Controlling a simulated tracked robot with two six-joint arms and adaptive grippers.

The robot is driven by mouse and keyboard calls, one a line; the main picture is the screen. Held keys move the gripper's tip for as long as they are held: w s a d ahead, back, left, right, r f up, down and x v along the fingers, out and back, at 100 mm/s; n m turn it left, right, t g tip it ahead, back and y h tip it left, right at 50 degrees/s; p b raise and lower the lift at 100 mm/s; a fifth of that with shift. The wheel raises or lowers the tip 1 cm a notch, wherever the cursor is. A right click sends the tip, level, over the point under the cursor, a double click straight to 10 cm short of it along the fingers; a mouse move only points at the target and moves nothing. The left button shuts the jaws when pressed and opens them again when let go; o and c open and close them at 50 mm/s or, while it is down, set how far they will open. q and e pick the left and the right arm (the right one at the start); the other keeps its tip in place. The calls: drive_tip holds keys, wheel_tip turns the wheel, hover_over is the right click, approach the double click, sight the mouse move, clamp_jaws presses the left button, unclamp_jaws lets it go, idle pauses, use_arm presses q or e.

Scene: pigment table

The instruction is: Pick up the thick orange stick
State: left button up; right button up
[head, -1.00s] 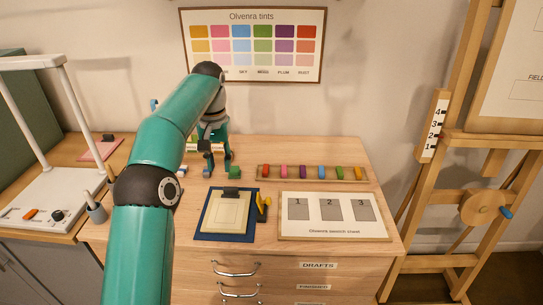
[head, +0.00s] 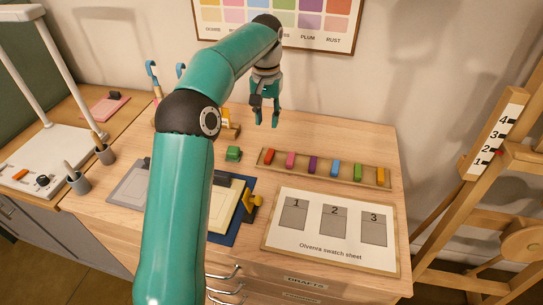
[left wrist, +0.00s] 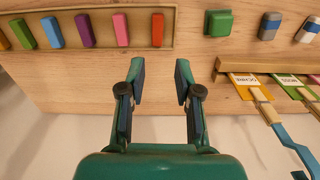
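A tray (head: 327,179) on the table holds a row of coloured sticks. The orange-red stick (head: 269,157) is at its left end in the head view. In the left wrist view this stick (left wrist: 157,30) is at the top, just beyond the gap between the fingertips. My left gripper (head: 267,117) is open and empty, behind the tray's left end and apart from the stick. Its two spread fingers (left wrist: 160,80) show in the left wrist view with bare table between them. My right gripper is not in view.
A pink stick (head: 290,160) lies beside the orange-red one, then purple, blue, green and ochre. A green block (head: 233,153) sits left of the tray. The swatch sheet (head: 326,247) lies in front. A rack with labelled brushes (left wrist: 262,65) is near the gripper.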

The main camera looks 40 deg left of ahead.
use_arm(q)
hover_over(269, 155)
wheel_tip(269, 155, down, 7)
drive_tip(key=shift+a+f+b, duration=0.1)
drive_tip(key=shift+b, duration=0.2)
drive_tip(key=shift+s+f, duration=0.1)
drive_tip(key=shift+f, duration=0.4)
drive_tip(key=shift+f+p, duration=0.4)
drive_tip(key=shift+f, duration=2.25)
drive_tip(key=shift+c, duration=0.3)
clamp_jaws()
drive_tip(key=shift+w+r, duration=0.15)
drive_tip(key=shift+w, duration=0.05)
